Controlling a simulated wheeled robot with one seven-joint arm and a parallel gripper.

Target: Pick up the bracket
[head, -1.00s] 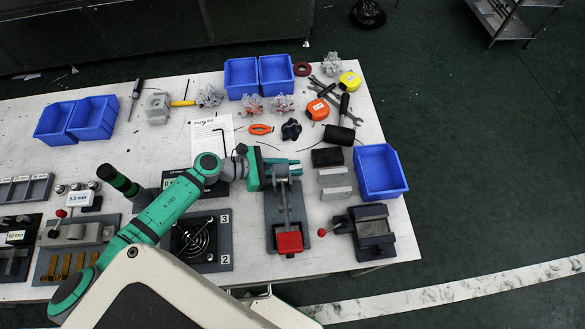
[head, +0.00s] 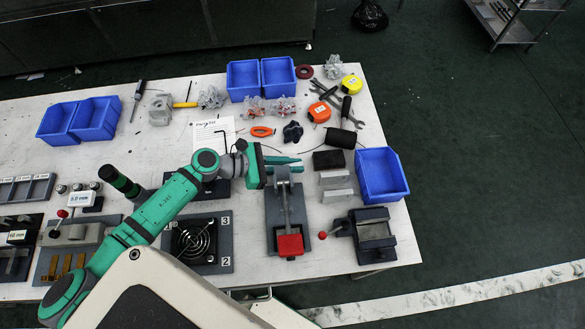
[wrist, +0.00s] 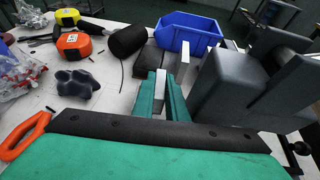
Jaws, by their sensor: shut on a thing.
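My gripper (head: 301,162) is at the end of the green arm, over the table just behind the toggle clamp fixture. In the wrist view its two green fingers (wrist: 161,88) are shut on a narrow light grey piece, which I take to be the bracket (wrist: 160,80). It shows as a thin strip between the fingers, and most of it is hidden. In the head view the held piece is too small to make out. The grey clamp fixture (head: 272,215) with a red handle end (head: 290,245) stands in front of the gripper.
Two light grey blocks (head: 335,178) and a black block (head: 328,159) lie right of the gripper, beside a blue bin (head: 382,176). A vise (head: 373,235) stands at the front right. A black cylinder (head: 340,138) and tape measures (head: 319,112) lie behind.

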